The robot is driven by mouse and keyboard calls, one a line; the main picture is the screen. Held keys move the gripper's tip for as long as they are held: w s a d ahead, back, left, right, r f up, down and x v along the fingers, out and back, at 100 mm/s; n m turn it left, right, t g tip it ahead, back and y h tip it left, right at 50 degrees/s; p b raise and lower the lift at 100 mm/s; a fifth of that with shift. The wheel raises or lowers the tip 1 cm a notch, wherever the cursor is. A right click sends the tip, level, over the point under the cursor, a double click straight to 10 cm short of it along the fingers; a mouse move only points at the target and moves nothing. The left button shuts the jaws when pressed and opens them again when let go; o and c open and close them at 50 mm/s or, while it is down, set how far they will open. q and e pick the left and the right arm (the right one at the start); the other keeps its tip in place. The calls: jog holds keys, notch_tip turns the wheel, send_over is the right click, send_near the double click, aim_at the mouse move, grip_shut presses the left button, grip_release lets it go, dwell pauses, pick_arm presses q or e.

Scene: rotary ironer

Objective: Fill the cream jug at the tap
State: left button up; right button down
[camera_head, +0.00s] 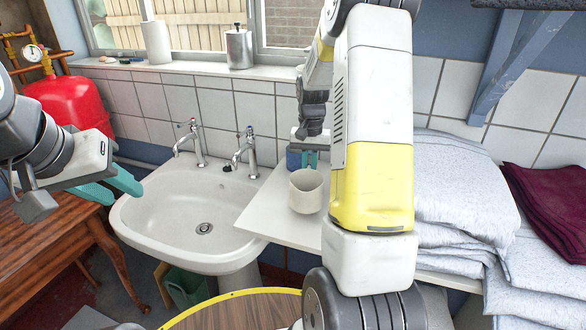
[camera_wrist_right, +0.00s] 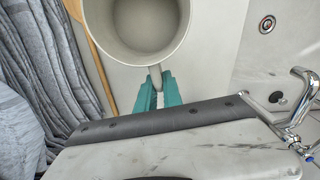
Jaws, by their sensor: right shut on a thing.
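The cream jug (camera_head: 306,191) is upright over the white board right of the basin; I cannot tell whether it touches the board. My right gripper (camera_head: 310,160) is behind it, partly hidden by my arm. In the right wrist view, its teal fingers (camera_wrist_right: 158,84) are shut on the handle of the jug (camera_wrist_right: 137,48), whose visible inside looks empty. Two chrome taps, left (camera_head: 193,141) and right (camera_head: 246,150), stand at the back of the white basin (camera_head: 150,219). No water stream shows. My left gripper (camera_head: 128,192) is open and empty, left of the basin.
Folded grey cloths (camera_head: 460,185) and a maroon cloth (camera_head: 555,205) lie on the right. A red tank (camera_head: 75,106) and a wooden table (camera_head: 60,235) are on the left. The basin bowl is clear.

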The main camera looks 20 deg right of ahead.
jog(key=s+a, duration=0.2)
jog(key=s, duration=0.5)
jog(key=s+a+r, duration=0.1)
jog(key=s+a, duration=0.2)
jog(key=s, duration=0.5)
jog(key=shift+a, duration=0.25)
jog(key=shift+w, duration=0.15)
